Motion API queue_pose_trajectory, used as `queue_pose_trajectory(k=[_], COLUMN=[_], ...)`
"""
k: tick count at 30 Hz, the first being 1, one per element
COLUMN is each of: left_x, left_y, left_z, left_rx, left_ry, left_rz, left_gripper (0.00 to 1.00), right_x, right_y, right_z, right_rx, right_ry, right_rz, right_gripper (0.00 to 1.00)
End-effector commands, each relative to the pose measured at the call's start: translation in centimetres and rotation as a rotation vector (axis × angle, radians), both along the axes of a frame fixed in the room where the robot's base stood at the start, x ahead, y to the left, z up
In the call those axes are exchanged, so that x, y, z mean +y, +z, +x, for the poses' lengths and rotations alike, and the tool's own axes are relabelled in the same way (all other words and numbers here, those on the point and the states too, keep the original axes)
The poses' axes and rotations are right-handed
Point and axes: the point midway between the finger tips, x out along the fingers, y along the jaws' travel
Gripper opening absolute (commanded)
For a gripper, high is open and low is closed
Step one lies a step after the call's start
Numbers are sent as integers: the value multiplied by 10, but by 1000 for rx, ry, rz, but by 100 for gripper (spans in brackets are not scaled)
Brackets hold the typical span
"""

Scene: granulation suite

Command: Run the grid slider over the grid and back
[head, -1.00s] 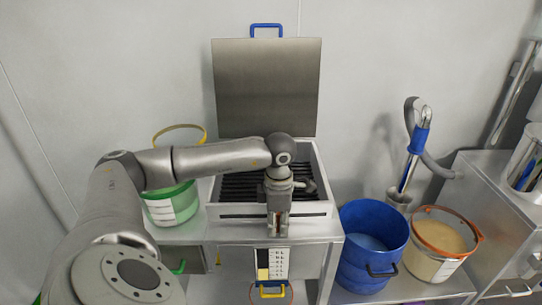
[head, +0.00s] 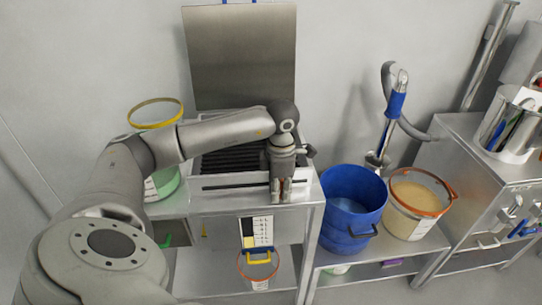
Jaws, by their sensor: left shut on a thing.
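The grid (head: 233,161) is a set of dark bars inside an open steel box (head: 222,184), whose flat steel lid (head: 240,58) stands upright behind it. A dark slot runs across the box's front face. My left gripper (head: 281,198) points down at the right part of that front face, its fingers closed. It is shut on the grid slider, which is mostly hidden by the fingers, so its shape cannot be told. My left forearm covers part of the grid. My right gripper is not in view.
A blue bucket (head: 352,205) and a cream-filled bucket (head: 418,205) stand to the right. A steel cabinet (head: 470,170) is at the far right.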

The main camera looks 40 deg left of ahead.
Motion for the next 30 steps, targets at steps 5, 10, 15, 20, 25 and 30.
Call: queue_pose_trajectory(k=[5, 10, 15, 20, 25, 30], left_x=[-10, -18, -27, -36, -42, -44], left_y=[1, 1, 1, 1, 1, 1], left_z=[13, 23, 33, 43, 51, 53], left_rx=[-6, -4, -5, -5, -4, -4], left_ry=[1, 2, 1, 2, 2, 2], left_rz=[-1, 0, 0, -2, 0, 2], left_gripper=[0, 0, 0, 0, 0, 0], right_x=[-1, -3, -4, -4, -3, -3], right_y=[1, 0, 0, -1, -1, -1], right_z=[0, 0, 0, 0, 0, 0], right_rx=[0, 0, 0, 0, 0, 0], right_ry=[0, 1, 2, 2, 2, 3], right_rz=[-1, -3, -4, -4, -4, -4], right_gripper=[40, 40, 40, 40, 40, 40])
